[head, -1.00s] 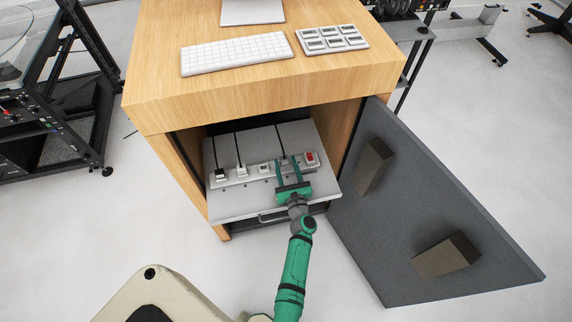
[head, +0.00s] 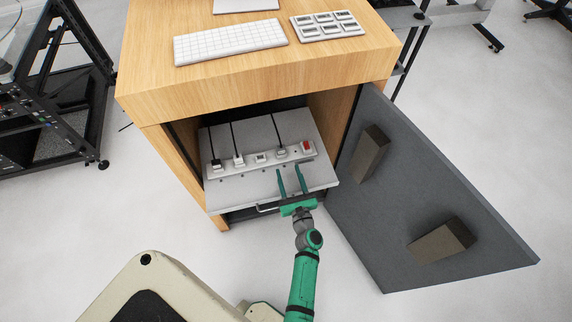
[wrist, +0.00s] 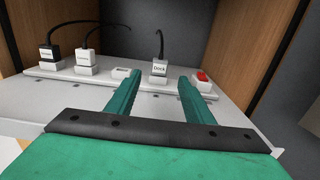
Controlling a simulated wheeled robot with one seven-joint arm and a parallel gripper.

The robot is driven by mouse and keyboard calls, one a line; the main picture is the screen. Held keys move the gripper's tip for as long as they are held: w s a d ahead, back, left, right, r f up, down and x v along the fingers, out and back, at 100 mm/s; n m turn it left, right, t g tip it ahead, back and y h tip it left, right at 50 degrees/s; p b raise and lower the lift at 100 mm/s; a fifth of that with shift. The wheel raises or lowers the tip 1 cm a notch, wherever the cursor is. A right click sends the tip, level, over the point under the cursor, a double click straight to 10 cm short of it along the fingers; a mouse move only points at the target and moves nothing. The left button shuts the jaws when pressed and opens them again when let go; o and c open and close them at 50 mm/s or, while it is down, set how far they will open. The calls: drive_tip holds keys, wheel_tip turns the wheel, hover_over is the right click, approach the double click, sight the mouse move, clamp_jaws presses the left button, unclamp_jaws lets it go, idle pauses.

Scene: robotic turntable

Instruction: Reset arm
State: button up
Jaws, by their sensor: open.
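My green gripper (head: 291,183) is open and empty over the front part of a grey pull-out shelf (head: 228,195) inside the wooden cabinet. In the wrist view its two fingers (wrist: 160,90) point at a white power strip (wrist: 205,89) and stand apart from it. Three plugs with black cords sit in the strip: two at the left and one (wrist: 159,68) right of the middle, in front of the fingers. An empty socket (head: 261,158) lies between them. A red switch (head: 307,147) is at the strip's right end.
The dark cabinet door (head: 420,190) stands wide open at the right, with two brown blocks on it. The wooden desk top (head: 250,75) overhangs the shelf and carries a keyboard (head: 230,41) and a button panel (head: 327,25). Floor in front is clear.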

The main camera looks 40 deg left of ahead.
drive_tip(key=shift+v, duration=0.8)
